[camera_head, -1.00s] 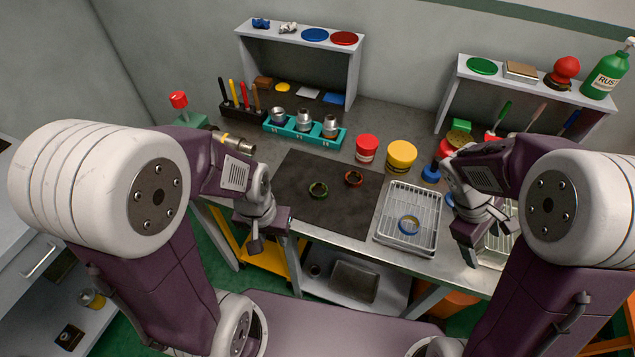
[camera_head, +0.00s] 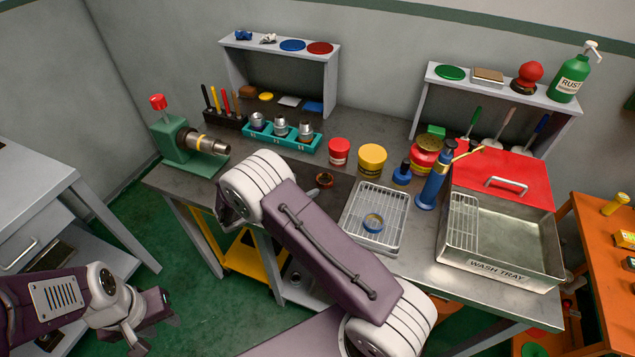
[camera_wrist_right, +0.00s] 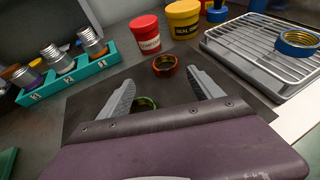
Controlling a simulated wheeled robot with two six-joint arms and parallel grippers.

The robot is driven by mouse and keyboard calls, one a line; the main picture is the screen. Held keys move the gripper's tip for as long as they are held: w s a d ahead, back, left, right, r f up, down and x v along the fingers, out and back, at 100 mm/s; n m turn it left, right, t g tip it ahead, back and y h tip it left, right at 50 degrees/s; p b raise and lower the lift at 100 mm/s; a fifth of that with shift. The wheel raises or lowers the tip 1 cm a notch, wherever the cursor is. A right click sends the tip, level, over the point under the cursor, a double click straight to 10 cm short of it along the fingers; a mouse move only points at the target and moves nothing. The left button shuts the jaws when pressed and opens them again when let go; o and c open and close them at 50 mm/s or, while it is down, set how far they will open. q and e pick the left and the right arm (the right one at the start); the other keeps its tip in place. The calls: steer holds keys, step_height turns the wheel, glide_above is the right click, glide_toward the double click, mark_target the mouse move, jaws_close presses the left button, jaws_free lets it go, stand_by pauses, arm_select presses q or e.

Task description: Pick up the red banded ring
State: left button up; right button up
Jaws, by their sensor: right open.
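The red banded ring (camera_head: 324,180) lies on the dark mat, just beyond my right arm in the head view. In the right wrist view the red banded ring (camera_wrist_right: 165,65) lies just beyond the fingertips, untouched. A green banded ring (camera_wrist_right: 145,103) lies lower, between the fingers in that view, partly covered by the gripper body. My left gripper (camera_head: 152,322) is low at the left, off the bench; its jaw opening is unclear.
A red tub (camera_head: 339,152) and a yellow tub (camera_head: 371,160) stand behind the mat. A teal socket holder (camera_head: 283,134) is at the back left. A wire rack (camera_head: 392,207) with a blue ring (camera_head: 373,223) and a wash tray (camera_head: 505,237) are to the right.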

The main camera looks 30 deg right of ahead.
mark_target(329, 177)
steer(key=x, duration=0.3)
steer(key=shift+s+d+p, duration=0.1)
steer(key=shift+d+p, duration=0.2)
steer(key=shift+d, duration=0.15)
steer(key=shift+d+f, duration=0.1)
steer(key=shift+f, duration=0.05)
steer(key=x, duration=0.3)
steer(key=p+x, duration=0.1)
steer(key=x, duration=0.1)
steer(key=shift+s+d+f, duration=0.15)
steer(key=shift+s+f, duration=0.05)
steer(key=shift+s, duration=0.05)
steer(key=c, duration=1.6)
steer(key=shift+o, duration=0.2)
steer(key=shift+r, duration=0.15)
